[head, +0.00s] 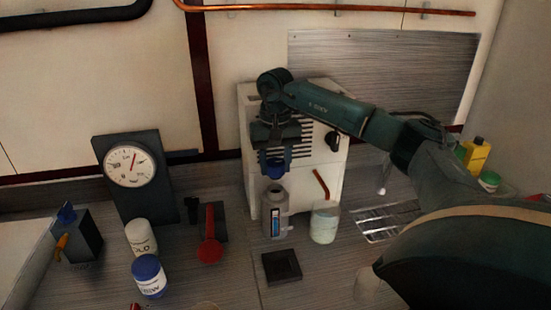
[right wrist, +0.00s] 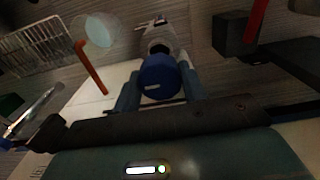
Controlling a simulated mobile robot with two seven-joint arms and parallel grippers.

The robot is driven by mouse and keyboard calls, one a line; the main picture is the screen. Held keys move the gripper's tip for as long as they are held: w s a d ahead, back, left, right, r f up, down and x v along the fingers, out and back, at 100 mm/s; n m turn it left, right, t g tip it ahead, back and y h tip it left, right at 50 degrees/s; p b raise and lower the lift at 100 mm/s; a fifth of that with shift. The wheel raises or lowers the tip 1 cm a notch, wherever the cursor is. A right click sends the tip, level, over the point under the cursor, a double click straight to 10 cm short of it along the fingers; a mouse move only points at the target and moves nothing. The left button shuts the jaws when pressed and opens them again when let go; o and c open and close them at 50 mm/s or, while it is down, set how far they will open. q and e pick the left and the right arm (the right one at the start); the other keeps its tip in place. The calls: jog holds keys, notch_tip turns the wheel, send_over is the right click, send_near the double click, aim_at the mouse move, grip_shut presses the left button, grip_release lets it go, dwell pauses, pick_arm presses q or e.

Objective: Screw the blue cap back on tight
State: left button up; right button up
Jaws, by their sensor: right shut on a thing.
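My right gripper (head: 274,165) reaches down from above and is shut on the blue cap (head: 274,172). The cap also shows between the fingers in the right wrist view (right wrist: 158,78). The grey bottle (head: 275,212) with a blue label stands upright on the counter directly below the cap; its neck and shoulder show beyond the cap in the right wrist view (right wrist: 160,42). The cap is just above or at the bottle's neck; I cannot tell whether they touch. My left gripper is not in view.
A white machine (head: 246,150) stands behind. A dark square block (head: 282,266) is in front, a red-handled lever (head: 210,246) at left.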

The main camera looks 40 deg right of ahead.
aim_at(275, 162)
notch_tip(275, 162, down, 2)
jog(key=shift+f+b, duration=0.1)
jog(key=shift+b, duration=0.3)
jog(key=shift+f, duration=0.1)
jog(key=shift+p, duration=0.7)
dwell(1.2)
jog(key=shift+f+b, duration=0.75)
jog(key=shift+f, duration=0.5)
jog(key=o, duration=1)
jog(key=shift+o, duration=0.2)
notch_tip(275, 162, up, 13)
jog(key=shift+r+b, duration=0.1)
jog(key=shift+b, duration=0.45)
jog(key=shift+c, duration=0.2)
